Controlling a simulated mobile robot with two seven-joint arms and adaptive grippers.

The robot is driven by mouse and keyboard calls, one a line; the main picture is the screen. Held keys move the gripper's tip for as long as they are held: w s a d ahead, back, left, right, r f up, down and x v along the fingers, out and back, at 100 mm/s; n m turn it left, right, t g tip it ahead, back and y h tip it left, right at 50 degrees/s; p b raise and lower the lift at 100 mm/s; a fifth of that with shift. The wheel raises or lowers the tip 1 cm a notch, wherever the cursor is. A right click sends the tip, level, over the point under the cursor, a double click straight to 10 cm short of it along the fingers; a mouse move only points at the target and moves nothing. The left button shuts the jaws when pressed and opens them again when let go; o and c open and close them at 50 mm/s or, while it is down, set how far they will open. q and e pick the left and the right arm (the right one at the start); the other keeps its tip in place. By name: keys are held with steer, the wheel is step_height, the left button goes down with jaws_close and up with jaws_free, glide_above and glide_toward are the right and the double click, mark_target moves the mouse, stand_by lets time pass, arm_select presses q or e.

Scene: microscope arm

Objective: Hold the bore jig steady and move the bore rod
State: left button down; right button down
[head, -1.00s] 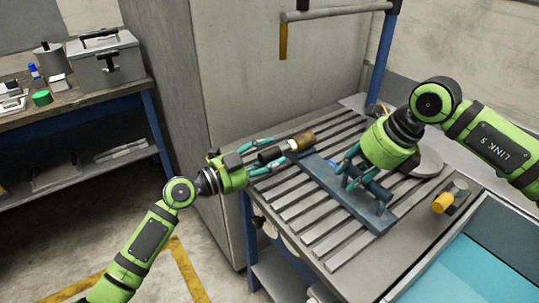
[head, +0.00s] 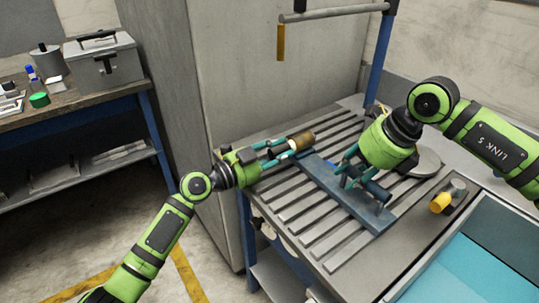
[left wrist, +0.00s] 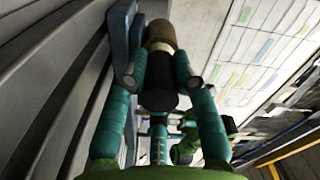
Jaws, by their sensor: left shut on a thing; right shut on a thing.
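The bore rod (head: 303,139) has a brass-brown far end and a dark near end, and lies at the left end of the bore jig. My left gripper (head: 290,148) is shut on it; in the left wrist view the rod (left wrist: 158,65) sits between the teal fingertips (left wrist: 158,78). The bore jig (head: 382,215) is a long blue base with a dark blue cylinder, lying on the slatted table. My right gripper (head: 345,178) is shut on the jig from above. Its fingers partly hide the cylinder. Whether the rod touches the jig cannot be told.
The slatted metal table (head: 318,240) has free room in front of the jig. A yellow-ended cylinder (head: 441,202) lies at the right, near a teal-lined tray (head: 470,265). A round grey disc (head: 428,162) is behind my right gripper. A tall grey cabinet (head: 225,90) stands behind left.

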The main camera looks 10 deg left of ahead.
arm_select(q)
steer(key=shift+w+d, duration=0.1)
steer(key=shift+d, duration=0.1)
arm_select(e)
steer(key=shift+a+r, duration=0.1)
steer(key=shift+s, duration=0.1)
arm_select(q)
steer(key=c, duration=1)
jaws_free()
steer(key=shift+a, duration=0.1)
arm_select(e)
steer(key=shift+a, duration=0.1)
arm_select(q)
steer(key=shift+s+a, duration=0.2)
steer(key=v, duration=1.1)
steer(key=shift+s+a+r, duration=0.1)
steer(key=shift+s+a, duration=0.05)
steer(key=shift+a, duration=0.05)
